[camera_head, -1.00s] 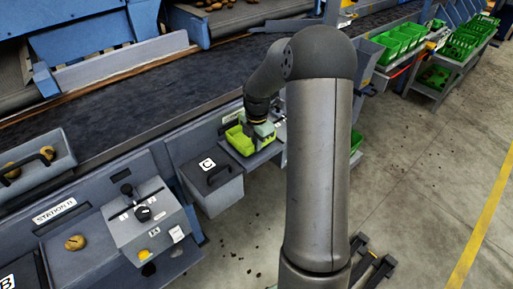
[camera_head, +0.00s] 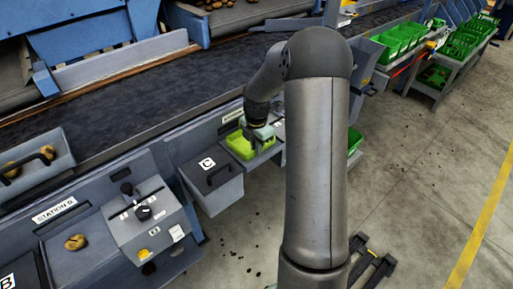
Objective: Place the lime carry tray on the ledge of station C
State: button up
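The lime carry tray (camera_head: 240,147) is at the ledge (camera_head: 262,158) right of the grey bin lid marked C (camera_head: 209,165). It looks level and sits on or just over the ledge; I cannot tell whether it touches. My gripper (camera_head: 258,136) is at the tray's right side, pointing down, with its fingers around the tray's edge or handle. The fingers are small and partly hidden, so their grip is not clear. My arm covers the area right of the ledge.
A control box (camera_head: 150,218) with a knob and the station B ledge (camera_head: 75,255) holding a potato lie to the left. A dark conveyor belt (camera_head: 150,95) runs behind. Green crates (camera_head: 400,40) stand on racks at the upper right. The floor at right is open.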

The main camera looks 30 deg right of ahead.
notch_tip(320, 180, up, 11)
jog(key=s+a+r+m, duration=0.4)
jog(key=s+a+m, duration=0.4)
jog(key=s+a, duration=0.25)
jog(key=s+a+f+m, duration=0.1)
jog(key=s+a+m, duration=0.2)
jog(key=s+m, duration=0.3)
jog(key=s+a+f+m, duration=0.1)
jog(key=s+a+m, duration=0.2)
jog(key=s+m, duration=0.3)
jog(key=s, duration=0.4)
jog(key=shift+s+a+f, duration=0.2)
jog(key=shift+s+f, duration=0.15)
jog(key=shift+f, duration=0.05)
jog(key=shift+f, duration=0.1)
notch_tip(320, 180, down, 15)
jog(key=b, duration=1.4)
jog(key=shift+d+m, duration=0.3)
jog(key=shift+d, duration=0.1)
